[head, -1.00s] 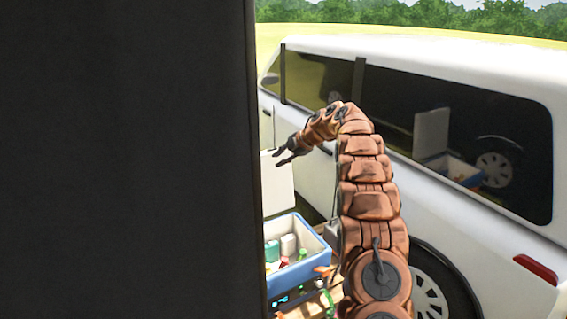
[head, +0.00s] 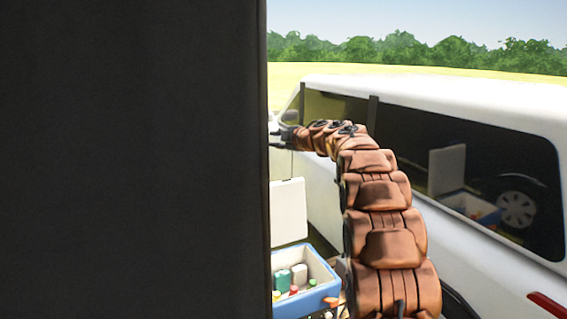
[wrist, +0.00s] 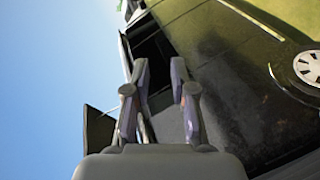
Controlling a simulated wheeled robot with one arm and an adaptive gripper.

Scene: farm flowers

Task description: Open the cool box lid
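The cool box (head: 306,282) is blue with a pale rim and stands at the lower middle of the head view. Its white lid (head: 289,210) stands upright at the back of the box, so the box is open. Bottles and cartons (head: 291,276) show inside. The dark column hides the box's left side. My gripper (head: 279,138) is above and apart from the lid, partly hidden by the column's edge. In the wrist view my gripper (wrist: 161,70) shows two fingers spread apart with nothing between them. The box is not recognisable in the wrist view.
A white car (head: 460,110) with dark windows stands close on the right, along my arm. Its window reflects the open box. A black column fills the left half of the head view. Grass and trees (head: 400,50) lie beyond.

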